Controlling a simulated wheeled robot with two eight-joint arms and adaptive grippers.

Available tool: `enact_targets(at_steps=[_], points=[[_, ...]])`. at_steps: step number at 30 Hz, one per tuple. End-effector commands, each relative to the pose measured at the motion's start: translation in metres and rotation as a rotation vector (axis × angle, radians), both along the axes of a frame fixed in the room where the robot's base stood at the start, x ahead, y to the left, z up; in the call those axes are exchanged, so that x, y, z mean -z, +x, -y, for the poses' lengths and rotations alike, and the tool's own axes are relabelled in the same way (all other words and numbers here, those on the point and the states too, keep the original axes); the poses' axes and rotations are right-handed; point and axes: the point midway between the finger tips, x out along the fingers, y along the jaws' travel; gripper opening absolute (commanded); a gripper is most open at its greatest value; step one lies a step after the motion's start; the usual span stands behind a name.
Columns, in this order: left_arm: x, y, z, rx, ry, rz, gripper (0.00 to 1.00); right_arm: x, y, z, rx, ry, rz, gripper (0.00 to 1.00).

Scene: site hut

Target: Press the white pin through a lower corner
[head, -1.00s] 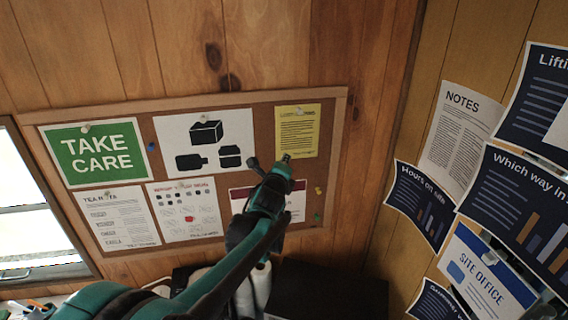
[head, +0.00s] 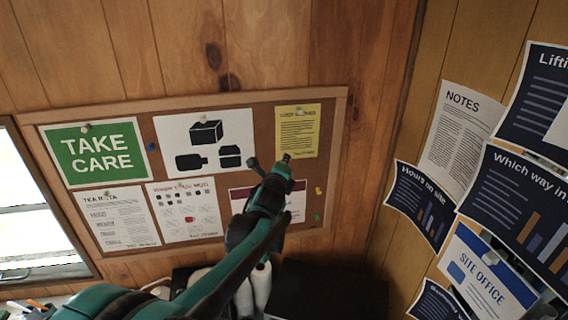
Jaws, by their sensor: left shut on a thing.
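A yellow sheet (head: 298,133) hangs on the corkboard (head: 262,107), with a pale pin (head: 299,110) at its top edge. My left gripper (head: 284,160) is raised to the board, its tip at the sheet's lower left corner. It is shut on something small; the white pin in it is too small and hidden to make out. Whether the tip touches the sheet I cannot tell. My right gripper is out of view.
Other sheets hang close by: a drawing (head: 206,143), a green sign (head: 95,151), a maroon-topped sheet (head: 297,205) partly behind my arm. Coloured pins (head: 319,190) sit at the board's lower right. Posters cover the right wall.

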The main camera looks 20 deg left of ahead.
Motion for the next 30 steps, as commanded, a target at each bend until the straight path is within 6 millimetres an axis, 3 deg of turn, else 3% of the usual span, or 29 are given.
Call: enact_targets(at_steps=[30], points=[[0.0000, 0.0086, -0.0063, 0.000, 0.000, 0.000, 0.04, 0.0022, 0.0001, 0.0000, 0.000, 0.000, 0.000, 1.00]])
